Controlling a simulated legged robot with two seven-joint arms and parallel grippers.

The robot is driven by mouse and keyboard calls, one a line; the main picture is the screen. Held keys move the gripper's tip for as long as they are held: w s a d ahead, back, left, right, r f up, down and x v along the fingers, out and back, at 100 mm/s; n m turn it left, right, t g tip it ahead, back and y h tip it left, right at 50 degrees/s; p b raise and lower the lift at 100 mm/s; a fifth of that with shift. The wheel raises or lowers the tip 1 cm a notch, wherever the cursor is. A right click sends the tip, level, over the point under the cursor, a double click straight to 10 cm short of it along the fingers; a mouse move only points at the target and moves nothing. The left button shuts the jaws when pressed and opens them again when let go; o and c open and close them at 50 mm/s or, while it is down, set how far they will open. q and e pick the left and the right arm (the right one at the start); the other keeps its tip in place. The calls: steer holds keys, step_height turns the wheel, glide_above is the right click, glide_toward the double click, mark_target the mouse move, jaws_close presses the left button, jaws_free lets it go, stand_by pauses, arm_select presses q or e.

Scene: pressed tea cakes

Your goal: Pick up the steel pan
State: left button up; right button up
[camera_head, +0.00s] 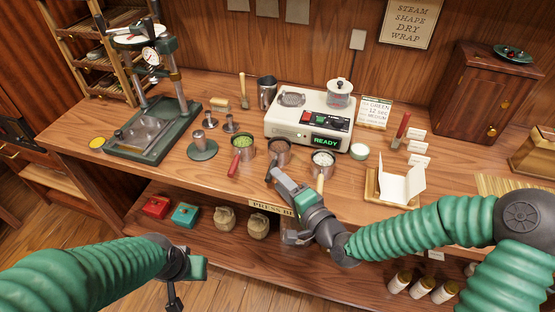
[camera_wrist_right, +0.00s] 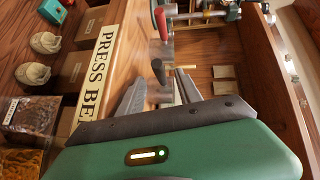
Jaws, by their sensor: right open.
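Three small steel-coloured pans stand in a row on the bench: one with green contents (camera_head: 248,156), one with brown contents (camera_head: 282,160) and a black handle, and one with pale contents (camera_head: 322,171). I cannot tell which is meant by the steel pan. My right gripper (camera_head: 281,180) is open and empty, by the black handle at the bench's front edge. In the right wrist view that black handle (camera_wrist_right: 158,72) lies just beyond the fingers, roughly between their tips. My left gripper (camera_head: 174,290) hangs low at the front, away from the bench; its jaws are unclear.
A white steamer machine (camera_head: 309,128) reading READY stands behind the pans. A green press (camera_head: 150,140) is at left, a paper-lined wooden stand (camera_head: 384,196) at right. A red handle (camera_wrist_right: 162,25) lies close to the black one. A lower shelf holds boxes and pouches.

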mark_target(275, 163)
steer(key=shift+w+a+f+b, duration=0.1)
steer(key=shift+w+f+b, duration=0.1)
steer(key=shift+w, duration=0.35)
steer(key=shift+w+a+f+b, duration=0.1)
steer(key=shift+w+f+b, duration=0.1)
steer(key=shift+w, duration=0.35)
steer(key=shift+a+r, duration=0.15)
steer(key=shift+a, duration=0.55)
steer(key=shift+c, duration=0.4)
steer(key=shift+w+a, duration=0.1)
steer(key=shift+a, duration=0.05)
steer(key=c, duration=0.5)
steer(key=shift+c, duration=1)
steer(key=shift+d, duration=0.5)
jaws_close()
steer(key=shift+a, duration=0.2)
